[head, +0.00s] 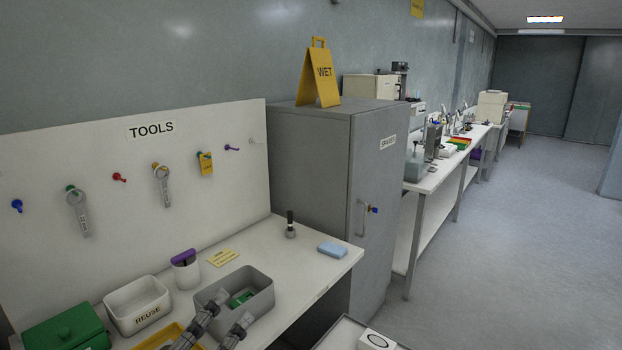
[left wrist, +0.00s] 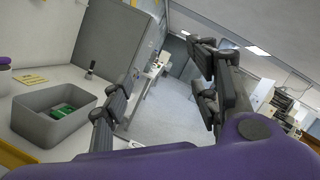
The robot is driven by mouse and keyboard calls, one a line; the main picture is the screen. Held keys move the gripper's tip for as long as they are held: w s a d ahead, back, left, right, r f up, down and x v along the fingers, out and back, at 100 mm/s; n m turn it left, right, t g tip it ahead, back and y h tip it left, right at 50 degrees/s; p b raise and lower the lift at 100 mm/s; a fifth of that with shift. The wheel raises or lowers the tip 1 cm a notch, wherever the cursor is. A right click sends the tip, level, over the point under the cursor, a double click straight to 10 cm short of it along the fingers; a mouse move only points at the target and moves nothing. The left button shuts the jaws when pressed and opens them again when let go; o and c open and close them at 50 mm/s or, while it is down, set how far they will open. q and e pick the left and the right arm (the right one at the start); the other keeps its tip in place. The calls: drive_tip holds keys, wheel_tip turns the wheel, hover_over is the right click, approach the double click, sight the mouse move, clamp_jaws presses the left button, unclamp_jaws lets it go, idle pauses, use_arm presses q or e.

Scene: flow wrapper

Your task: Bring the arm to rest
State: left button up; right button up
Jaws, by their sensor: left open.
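My left gripper (head: 232,310) comes in at the bottom of the head view, in front of the grey bin (head: 262,297) on the white workbench (head: 312,268). Its two dark fingers are apart with nothing between them. In the left wrist view the fingers of the left gripper (left wrist: 163,75) stand wide apart, with the floor and far room between them. The grey bin also shows to their left (left wrist: 28,122), with a green item (left wrist: 62,111) inside. My right gripper is not in view.
A white REUSE bin (head: 138,316), a green box (head: 62,335), a yellow tray (head: 157,340) and a white cup (head: 187,275) crowd the bench. A blue sponge (head: 332,249) lies near its right end. A grey cabinet (head: 330,150) stands behind. Open floor (head: 510,230) lies right.

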use_arm(q)
drive_tip(key=s+a+f+n+g+y+p, duration=0.1)
drive_tip(key=s+a+f+n+g+y, duration=0.3)
drive_tip(key=f+n, duration=0.85)
drive_tip(key=s+a+f+n+y, duration=0.3)
drive_tip(key=a+f+n+y, duration=0.25)
drive_tip(key=f+n, duration=0.65)
drive_tip(key=s+d+f+n+g, duration=0.2)
drive_tip(key=s+f+n+g, duration=0.1)
drive_tip(key=s+f, duration=0.5)
drive_tip(key=s+d+f+n+g+p, duration=0.1)
drive_tip(key=s+d+f+n+g, duration=0.2)
drive_tip(key=s+f+n, duration=0.2)
drive_tip(key=s+f, duration=0.3)
drive_tip(key=s, duration=0.4)
drive_tip(key=shift+s+f+h+p, duration=0.15)
drive_tip(key=shift+s+h+p, duration=0.1)
drive_tip(key=shift+h+p, duration=0.1)
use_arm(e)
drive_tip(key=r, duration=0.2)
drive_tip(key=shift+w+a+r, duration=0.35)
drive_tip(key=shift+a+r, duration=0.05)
use_arm(q)
drive_tip(key=shift+d+n, duration=0.1)
drive_tip(key=shift+n, duration=0.15)
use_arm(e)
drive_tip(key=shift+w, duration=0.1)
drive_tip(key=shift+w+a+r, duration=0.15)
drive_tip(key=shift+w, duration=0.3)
